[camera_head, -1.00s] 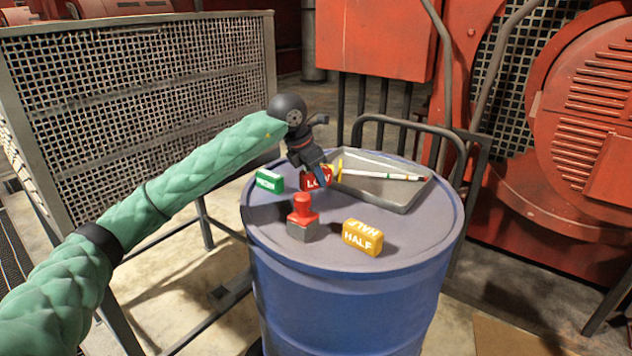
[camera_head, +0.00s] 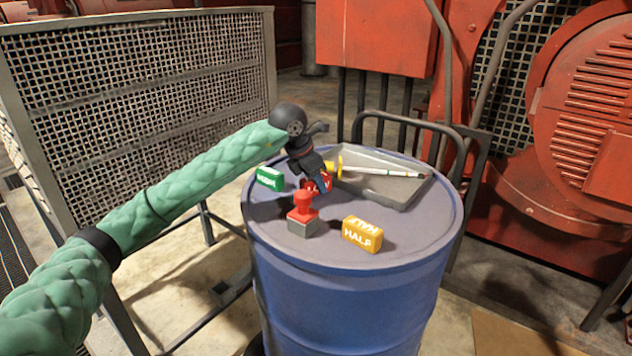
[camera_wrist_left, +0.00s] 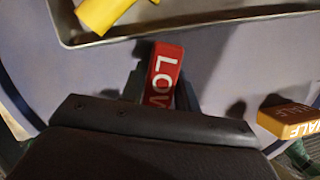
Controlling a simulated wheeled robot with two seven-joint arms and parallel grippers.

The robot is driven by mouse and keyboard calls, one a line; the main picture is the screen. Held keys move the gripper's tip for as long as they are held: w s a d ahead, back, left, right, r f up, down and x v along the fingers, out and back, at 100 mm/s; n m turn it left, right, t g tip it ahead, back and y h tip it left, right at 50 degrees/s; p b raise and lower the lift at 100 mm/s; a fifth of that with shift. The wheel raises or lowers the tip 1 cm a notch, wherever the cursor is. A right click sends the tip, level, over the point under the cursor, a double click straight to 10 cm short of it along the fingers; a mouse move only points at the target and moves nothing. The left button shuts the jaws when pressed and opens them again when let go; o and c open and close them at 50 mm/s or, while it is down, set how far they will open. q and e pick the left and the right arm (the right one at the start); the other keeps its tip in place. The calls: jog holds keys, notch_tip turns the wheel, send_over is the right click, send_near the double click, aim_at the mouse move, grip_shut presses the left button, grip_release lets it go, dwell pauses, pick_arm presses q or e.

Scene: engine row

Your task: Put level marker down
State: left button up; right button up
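A red marker lettered LOW (camera_wrist_left: 164,72) sits between the two fingers of my left gripper (camera_wrist_left: 162,90) in the left wrist view. The fingers lie close along both its sides and appear shut on it. In the head view my left gripper (camera_head: 318,180) is low over the blue drum top (camera_head: 410,250), and it hides much of the red marker. I cannot tell whether the marker touches the drum. A yellow HALF marker (camera_head: 362,234) and a green marker (camera_head: 270,179) rest on the drum. My right gripper is not in view.
A red-handled block with a grey base (camera_head: 303,222) stands just in front of the gripper. A grey tray (camera_head: 405,198) behind holds a yellow-handled rod (camera_head: 375,171). The drum's front and right edge are clear. A mesh guard (camera_head: 150,95) stands at left.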

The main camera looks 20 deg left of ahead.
aim_at(308, 178)
pick_arm(q)
jog(key=shift+o, duration=1.3)
jog(key=shift+r, duration=0.1)
jog(key=shift+r, duration=0.15)
jog(key=shift+s+a+r, duration=0.15)
jog(key=shift+r, duration=0.15)
jog(key=b+v, duration=0.1)
jog(key=v, duration=0.4)
jog(key=shift+b, duration=0.35)
jog(key=v, duration=0.3)
jog(key=shift+b, duration=0.3)
jog(key=shift+v, duration=1.05)
jog(key=shift+s+a+r, duration=0.1)
jog(key=shift+s+r, duration=0.05)
jog(key=shift+r, duration=0.25)
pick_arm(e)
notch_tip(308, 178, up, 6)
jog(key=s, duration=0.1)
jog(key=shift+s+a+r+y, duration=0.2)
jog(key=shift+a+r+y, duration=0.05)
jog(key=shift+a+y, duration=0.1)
